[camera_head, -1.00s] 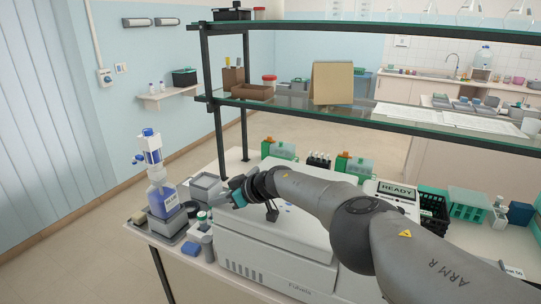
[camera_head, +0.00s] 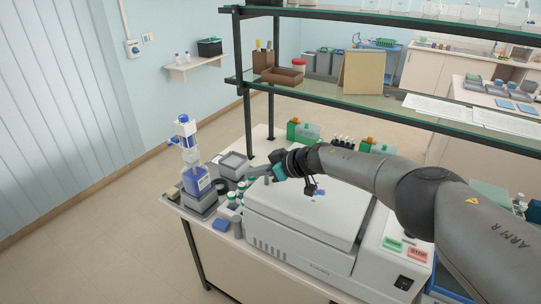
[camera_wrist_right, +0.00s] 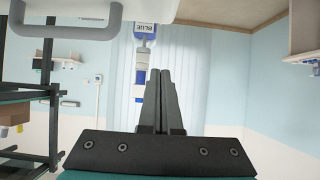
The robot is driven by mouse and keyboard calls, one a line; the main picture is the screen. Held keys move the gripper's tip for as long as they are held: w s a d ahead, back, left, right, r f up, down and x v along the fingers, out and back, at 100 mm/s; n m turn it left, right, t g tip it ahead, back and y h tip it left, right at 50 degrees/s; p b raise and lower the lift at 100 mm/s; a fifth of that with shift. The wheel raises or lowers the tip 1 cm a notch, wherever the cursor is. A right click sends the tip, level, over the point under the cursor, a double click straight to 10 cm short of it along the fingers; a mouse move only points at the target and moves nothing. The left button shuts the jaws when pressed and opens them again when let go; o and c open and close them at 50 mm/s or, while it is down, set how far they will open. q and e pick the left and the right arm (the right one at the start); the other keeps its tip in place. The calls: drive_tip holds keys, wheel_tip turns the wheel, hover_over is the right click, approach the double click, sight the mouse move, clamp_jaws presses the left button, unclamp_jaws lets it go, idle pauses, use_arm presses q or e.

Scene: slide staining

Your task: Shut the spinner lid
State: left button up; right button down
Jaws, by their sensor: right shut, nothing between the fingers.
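The spinner is a white box-shaped machine (camera_head: 300,258) at the front of the bench. Its pale lid (camera_head: 310,222) lies down over the top and looks shut, though my right arm hides part of its back edge. My right gripper (camera_head: 257,171) is shut and empty at the lid's far left corner, pointing left. I cannot tell whether it touches the lid. In the right wrist view its two fingers (camera_wrist_right: 161,100) are together with nothing between them. A pale body with a grey handle-like bar (camera_wrist_right: 60,32) shows at the top left there. My left gripper is not in view.
A blue-filled bottle (camera_head: 197,178) stands on a grey stand left of the gripper, beside a grey square tray (camera_head: 234,164) and small vials. A glass shelf (camera_head: 350,100) spans above the bench. Green and red buttons (camera_head: 417,254) sit on the spinner's right panel.

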drive_tip(key=shift+s+d+r, duration=0.3)
drive_tip(key=shift+d+r, duration=0.15)
drive_tip(key=shift+a+r+v, duration=0.25)
drive_tip(key=shift+r+v, duration=0.2)
drive_tip(key=shift+v, duration=2)
drive_tip(key=s+a+f+m+t+y, duration=0.15)
drive_tip(key=s+a+m+t, duration=0.3)
drive_tip(key=s+a, duration=1)
drive_tip(key=s+d+f+m+g+h, duration=0.2)
drive_tip(key=s+d+f+h, duration=0.2)
drive_tip(key=s+d, duration=0.45)
drive_tip(key=s+d+f+m+g+h, duration=0.1)
drive_tip(key=s+d+f+g+h, duration=0.25)
drive_tip(key=s+d, duration=0.55)
drive_tip(key=s+d+f+m+g+h, duration=0.25)
drive_tip(key=s+d+f, duration=0.25)
drive_tip(key=s+d, duration=0.4)
wheel_tip(320, 180, down, 35)
drive_tip(key=d+n+b, duration=0.1)
drive_tip(key=b, duration=1.1)
drive_tip(key=s+d+f+g+b, duration=0.1)
drive_tip(key=s+f+b, duration=0.4)
drive_tip(key=s+f, duration=0.3)
drive_tip(key=s+d+f+g+h+b, duration=0.1)
drive_tip(key=s+f+b, duration=0.5)
drive_tip(key=f, duration=1)
drive_tip(key=shift+s+d+f, duration=0.35)
drive_tip(key=shift+s+d, duration=0.05)
drive_tip(key=shift+s, duration=0.7)
